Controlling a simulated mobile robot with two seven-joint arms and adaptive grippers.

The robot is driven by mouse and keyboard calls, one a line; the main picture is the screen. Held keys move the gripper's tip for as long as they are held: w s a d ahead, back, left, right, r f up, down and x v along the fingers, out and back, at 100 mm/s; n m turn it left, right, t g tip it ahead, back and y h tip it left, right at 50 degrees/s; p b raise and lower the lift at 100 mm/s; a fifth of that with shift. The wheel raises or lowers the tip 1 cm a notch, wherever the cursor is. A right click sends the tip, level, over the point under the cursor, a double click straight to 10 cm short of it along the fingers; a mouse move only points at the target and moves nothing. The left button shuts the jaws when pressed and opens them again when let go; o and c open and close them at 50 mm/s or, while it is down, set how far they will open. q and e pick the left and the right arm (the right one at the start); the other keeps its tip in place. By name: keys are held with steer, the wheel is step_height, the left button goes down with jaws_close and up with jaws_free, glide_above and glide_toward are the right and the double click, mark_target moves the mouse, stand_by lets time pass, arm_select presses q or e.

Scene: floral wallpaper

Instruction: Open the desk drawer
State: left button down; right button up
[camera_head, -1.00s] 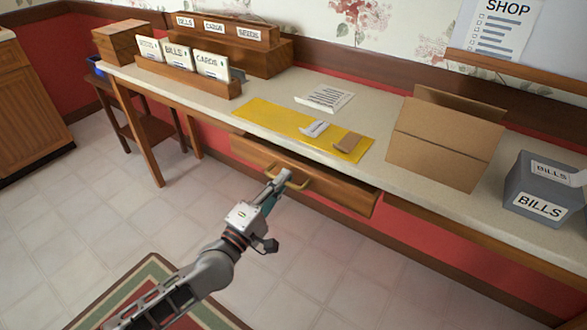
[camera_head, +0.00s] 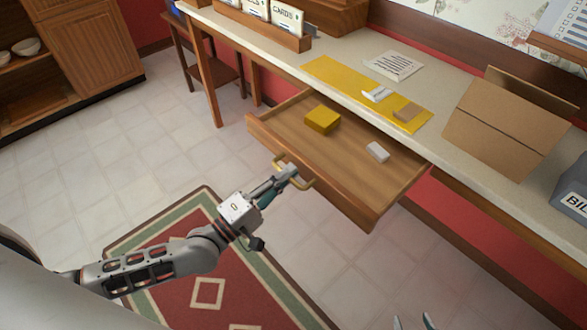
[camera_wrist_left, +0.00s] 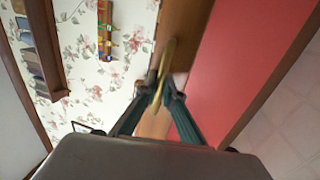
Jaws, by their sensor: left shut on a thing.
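The wooden desk drawer (camera_head: 350,150) is pulled far out from under the light desk top in the head view. A yellow block (camera_head: 322,119) and a small white block (camera_head: 377,152) lie inside it. My left gripper (camera_head: 290,171) is shut on the brass drawer handle (camera_head: 307,184) at the drawer front. In the left wrist view, the fingertips (camera_wrist_left: 160,92) close around the curved handle (camera_wrist_left: 166,68). My right gripper (camera_head: 413,322) shows only its fingertips at the bottom edge of the head view, apart and empty.
The desk top (camera_head: 445,88) holds a yellow mat (camera_head: 335,78) with small items, a paper sheet (camera_head: 394,65), a cardboard box (camera_head: 505,130) and a grey bills box (camera_head: 570,190). A rug (camera_head: 180,245) lies on the open tiled floor before the drawer.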

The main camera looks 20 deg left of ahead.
arm_select(q)
steer(key=shift+s, duration=0.1)
steer(key=c, duration=2.4)
jaws_free()
steer(key=shift+c, duration=0.2)
steer(key=shift+a, duration=0.1)
steer(key=v, duration=1.2)
